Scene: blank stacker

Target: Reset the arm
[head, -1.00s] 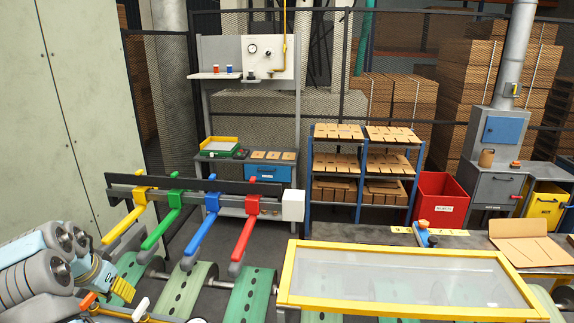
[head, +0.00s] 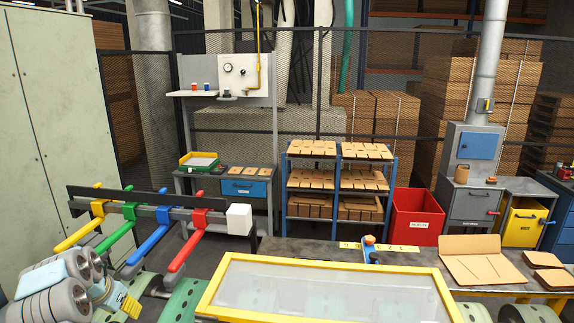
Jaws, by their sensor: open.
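My gripper (head: 122,300) shows small at the lower left, beyond the grey and light blue joints of my arm. Its yellow fingertips point down and to the right, and it is open. I see nothing between the fingers. It is near the green rollers (head: 182,299), in front of the coloured arms of the bar. The lower part of my arm is cut off by the picture's edge.
A black bar (head: 130,200) carries yellow, green, blue and red arms. A yellow-framed clear panel (head: 325,263) lies in front. A dark table (head: 300,252) holds cardboard blanks (head: 480,262). A blue shelf (head: 338,203) and red bin (head: 415,216) stand behind.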

